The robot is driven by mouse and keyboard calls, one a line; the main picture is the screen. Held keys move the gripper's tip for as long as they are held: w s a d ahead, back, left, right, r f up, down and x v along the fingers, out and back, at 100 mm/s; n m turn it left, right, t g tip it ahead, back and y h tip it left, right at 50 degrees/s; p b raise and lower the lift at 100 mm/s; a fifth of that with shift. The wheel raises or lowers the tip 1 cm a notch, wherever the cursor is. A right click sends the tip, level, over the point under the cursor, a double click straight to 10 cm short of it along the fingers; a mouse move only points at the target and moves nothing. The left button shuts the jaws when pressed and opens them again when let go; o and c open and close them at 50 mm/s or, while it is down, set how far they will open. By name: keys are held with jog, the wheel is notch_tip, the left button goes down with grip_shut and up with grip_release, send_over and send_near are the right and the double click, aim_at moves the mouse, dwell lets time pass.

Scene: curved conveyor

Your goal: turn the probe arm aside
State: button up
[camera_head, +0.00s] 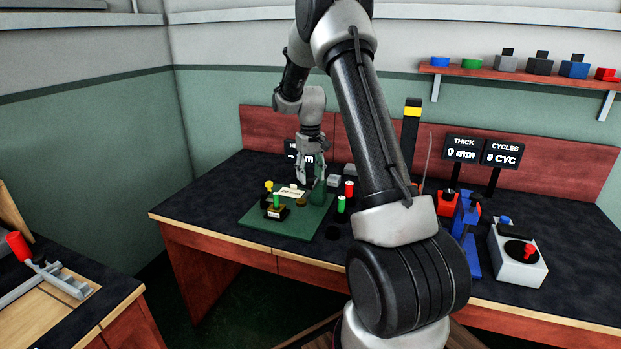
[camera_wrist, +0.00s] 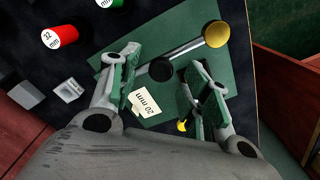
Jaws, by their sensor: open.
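My gripper (camera_head: 311,176) is open above the green base plate (camera_head: 280,225) on the bench. In the wrist view my gripper (camera_wrist: 162,60) has its two fingers spread, with nothing held. A silver rod (camera_wrist: 188,49), which looks like the probe arm, runs from a black round end (camera_wrist: 160,70) to a gold knob (camera_wrist: 216,34). The black end lies between the fingertips in that view; the knob is beyond the right finger. I cannot tell how high the fingers are above the rod. A "20 mm" label (camera_wrist: 145,102) shows between the fingers.
Red (camera_head: 349,189) and green (camera_head: 341,204) cylinders stand right of the plate. A yellow knob (camera_head: 268,185) is at its left. A blue press (camera_head: 466,225) and a white box (camera_head: 517,258) stand farther right. My arm hides the bench middle.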

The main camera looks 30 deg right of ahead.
aim_at(310, 180)
notch_tip(310, 180, up, 10)
jog(key=shift+r, duration=0.2)
dwell(0.5)
jog(key=s+a+r+t, duration=0.1)
jog(key=s+a+r, duration=0.2)
jog(key=s, duration=0.8)
jog(key=s+a+r+t, duration=0.2)
jog(key=s+a, duration=0.3)
jog(key=s, duration=0.7)
jog(key=s+a+r+n+t, duration=0.1)
jog(key=s+a+r, duration=0.3)
jog(key=s, duration=0.8)
jog(key=shift+a+r, duration=0.15)
jog(key=shift+r, duration=0.15)
